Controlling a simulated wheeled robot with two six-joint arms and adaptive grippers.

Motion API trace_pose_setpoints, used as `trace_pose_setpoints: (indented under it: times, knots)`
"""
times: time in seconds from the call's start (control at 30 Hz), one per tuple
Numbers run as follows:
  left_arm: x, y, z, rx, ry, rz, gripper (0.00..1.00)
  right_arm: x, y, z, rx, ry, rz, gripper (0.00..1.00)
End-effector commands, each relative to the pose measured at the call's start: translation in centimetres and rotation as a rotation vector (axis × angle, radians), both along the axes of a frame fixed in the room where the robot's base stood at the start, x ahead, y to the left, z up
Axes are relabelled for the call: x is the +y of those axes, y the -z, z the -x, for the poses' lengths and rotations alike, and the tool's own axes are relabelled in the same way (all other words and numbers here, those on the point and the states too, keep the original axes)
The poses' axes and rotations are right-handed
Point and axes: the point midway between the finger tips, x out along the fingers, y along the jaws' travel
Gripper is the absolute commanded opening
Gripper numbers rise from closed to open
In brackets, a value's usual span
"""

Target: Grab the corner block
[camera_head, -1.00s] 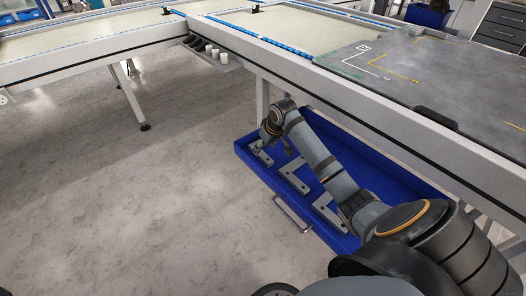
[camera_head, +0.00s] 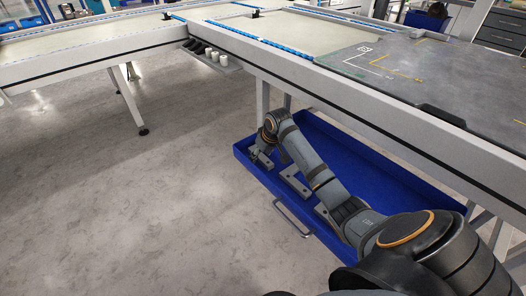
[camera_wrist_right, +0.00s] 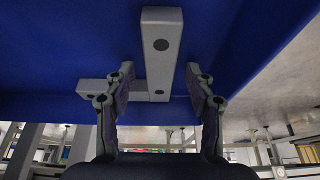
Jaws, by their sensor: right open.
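Grey L-shaped corner blocks lie in a blue drawer (camera_head: 375,165) under the bench. The nearest to my right gripper is the left-most corner block (camera_head: 262,159); a middle corner block (camera_head: 294,184) and another corner block (camera_head: 324,214), partly hidden by my arm, lie to its right. My right gripper (camera_head: 258,151) is low over the left-most block. In the right wrist view, the open fingers of the right gripper (camera_wrist_right: 160,74) stand on either side of one leg of the corner block (camera_wrist_right: 161,60), with gaps showing. My left gripper is out of view.
The bench edge (camera_head: 360,105) runs above the drawer, close to my right arm. The drawer's handle (camera_head: 293,218) faces the open floor (camera_head: 130,210) on the left. A small holder with white cups (camera_head: 215,56) hangs under the bench edge.

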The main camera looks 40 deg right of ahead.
Motion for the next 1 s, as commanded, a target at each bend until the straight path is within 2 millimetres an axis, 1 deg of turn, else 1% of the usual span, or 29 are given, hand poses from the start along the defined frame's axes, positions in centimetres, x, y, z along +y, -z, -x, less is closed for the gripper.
trace_pose_setpoints:
  times: [0.53,0.83,1.0]
  knots:
    - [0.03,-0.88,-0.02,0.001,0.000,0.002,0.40,0.02,0.24,0.02,0.000,0.000,0.000,0.55]
    - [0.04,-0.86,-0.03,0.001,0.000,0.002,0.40,0.02,0.35,0.03,0.000,0.000,0.000,0.55]
    - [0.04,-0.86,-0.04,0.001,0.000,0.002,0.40,0.01,0.35,0.03,0.001,0.000,0.000,0.32]
